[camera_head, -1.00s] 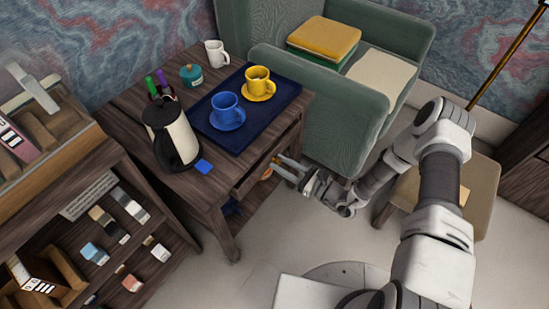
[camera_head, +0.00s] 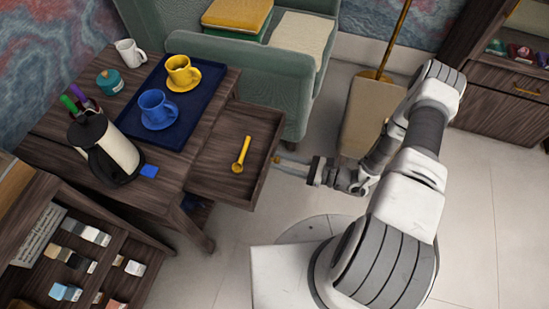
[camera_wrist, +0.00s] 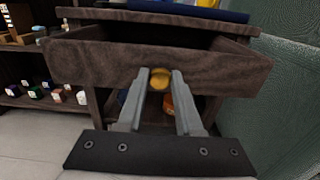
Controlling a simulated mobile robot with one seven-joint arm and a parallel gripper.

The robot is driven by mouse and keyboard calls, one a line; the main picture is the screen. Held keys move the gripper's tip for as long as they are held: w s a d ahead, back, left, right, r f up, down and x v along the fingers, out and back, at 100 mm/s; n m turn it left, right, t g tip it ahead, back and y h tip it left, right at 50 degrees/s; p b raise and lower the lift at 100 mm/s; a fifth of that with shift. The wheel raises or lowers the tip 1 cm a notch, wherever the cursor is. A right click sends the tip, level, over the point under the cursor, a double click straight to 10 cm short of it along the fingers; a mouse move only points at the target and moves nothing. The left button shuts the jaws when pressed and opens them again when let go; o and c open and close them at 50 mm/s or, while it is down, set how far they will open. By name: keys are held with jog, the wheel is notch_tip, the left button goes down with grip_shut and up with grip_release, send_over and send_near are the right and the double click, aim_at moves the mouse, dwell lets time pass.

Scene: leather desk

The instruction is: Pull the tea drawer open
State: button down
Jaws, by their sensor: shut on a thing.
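The tea drawer (camera_head: 213,172) of the dark wooden table stands well out from the table, and its inside shows from above. A yellow spoon or scoop (camera_head: 240,155) lies in it. The drawer front (camera_wrist: 215,72) fills the upper middle of the wrist view. It carries a round brass-coloured knob (camera_wrist: 160,79). My gripper (camera_head: 281,160) is at the drawer front, with its fingers (camera_wrist: 159,92) on both sides of the knob and shut on it.
On the table (camera_head: 68,122) stand a blue tray (camera_head: 190,128) with a blue cup (camera_head: 157,108) and a yellow cup (camera_head: 182,72), and a kettle (camera_head: 122,150). A green armchair (camera_head: 272,78) stands close behind the drawer. The floor (camera_head: 475,200) to the right is open.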

jog(key=shift+d+f, duration=0.1)
jog(key=c, duration=0.6)
grip_release()
jog(key=p+v, duration=0.2)
jog(key=v, duration=1.5)
jog(key=shift+d, duration=0.15)
